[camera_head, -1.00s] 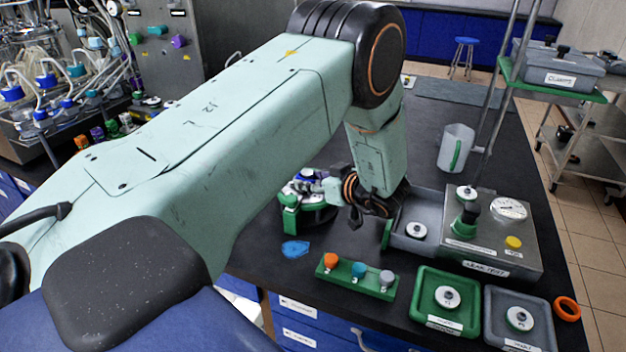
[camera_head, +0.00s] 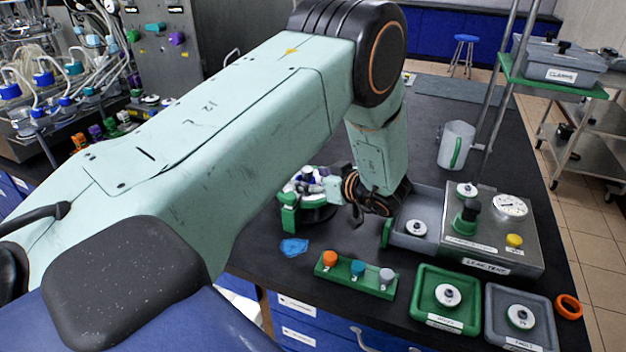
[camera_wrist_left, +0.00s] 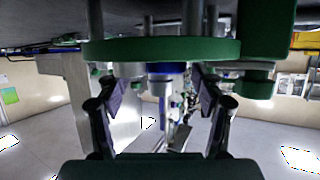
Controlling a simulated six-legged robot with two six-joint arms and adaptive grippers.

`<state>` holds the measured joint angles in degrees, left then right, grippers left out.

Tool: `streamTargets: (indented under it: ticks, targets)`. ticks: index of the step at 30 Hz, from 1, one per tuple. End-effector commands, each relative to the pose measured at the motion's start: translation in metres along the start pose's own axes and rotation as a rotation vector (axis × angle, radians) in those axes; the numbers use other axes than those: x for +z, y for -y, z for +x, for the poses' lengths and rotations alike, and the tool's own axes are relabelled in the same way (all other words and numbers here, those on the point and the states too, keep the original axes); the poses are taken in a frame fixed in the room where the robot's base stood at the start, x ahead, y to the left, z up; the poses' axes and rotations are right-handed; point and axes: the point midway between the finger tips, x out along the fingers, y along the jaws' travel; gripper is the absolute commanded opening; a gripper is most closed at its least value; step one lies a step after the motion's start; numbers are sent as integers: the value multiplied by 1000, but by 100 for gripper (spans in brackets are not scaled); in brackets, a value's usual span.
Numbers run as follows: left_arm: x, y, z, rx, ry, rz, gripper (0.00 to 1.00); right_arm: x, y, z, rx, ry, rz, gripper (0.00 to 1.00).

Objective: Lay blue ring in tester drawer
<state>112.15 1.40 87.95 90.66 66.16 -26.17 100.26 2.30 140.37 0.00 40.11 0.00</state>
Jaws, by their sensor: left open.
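My left gripper (camera_wrist_left: 162,98) is open, its two purple-padded fingers on either side of a pale part with a blue ring (camera_wrist_left: 166,68). The ring is under a green disc in this upside-down wrist view, and I see clear gaps to both fingers. In the head view, my left gripper (camera_head: 327,187) is beside the green stand (camera_head: 289,216), where small white and blue parts are partly hidden. The tester drawer (camera_head: 402,240) is pulled out from the leak tester (camera_head: 505,250). A white disc with a dark centre (camera_head: 416,228) lies in it.
A green rack (camera_head: 345,278) with orange, teal and grey pieces stands in front. A green tray (camera_head: 425,300) and a grey tray (camera_head: 492,318) each hold a white disc. An orange ring (camera_head: 569,306) lies at the right edge. A clear jug (camera_head: 455,145) stands behind.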

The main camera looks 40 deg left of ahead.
Motion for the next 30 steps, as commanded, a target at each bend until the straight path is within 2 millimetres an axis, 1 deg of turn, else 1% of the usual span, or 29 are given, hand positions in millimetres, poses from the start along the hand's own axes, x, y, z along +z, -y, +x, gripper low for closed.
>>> streamTargets:
  ticks: [1, 3, 9, 12, 16, 17, 20, 21, 23, 24, 27, 30]
  targets:
    - [1, -2, -12, 7, 1, 4, 68, 0, 0, 0, 0, 0, 0, 40]
    - [1, -1, -26, 7, 0, 5, 68, 0, 0, -1, 0, 0, 0, 40]
    - [3, -4, -58, 6, 0, 4, 68, 0, 0, -1, 0, 0, 0, 40]
    - [3, -3, -69, 4, 0, 5, 68, 0, 0, -2, 0, 0, 0, 40]
    - [0, -4, -77, 5, 0, -2, 70, 0, 0, -3, 0, 0, 0, 40]
    - [-5, -5, -77, 3, 2, -11, 70, 0, 0, -3, 0, 0, 0, 40]
    - [-35, -6, -70, -23, 20, -78, 70, 0, 0, -8, 0, 0, 0, 40]
    - [-50, -4, -64, -46, 39, -118, 70, 0, 0, -11, 0, 0, 0, 40]
    - [-70, 3, -55, -91, 90, -188, 70, 0, 0, -15, 0, 0, 0, 40]
    - [-80, 8, -49, -121, 143, -220, 70, 0, 0, -17, 0, 0, 0, 40]
    - [-95, 19, -37, -173, 307, -251, 70, 0, 0, -23, 0, 0, 0, 40]
    - [-97, 24, -33, -174, 505, -232, 70, 0, 0, -28, 0, 0, 0, 40]
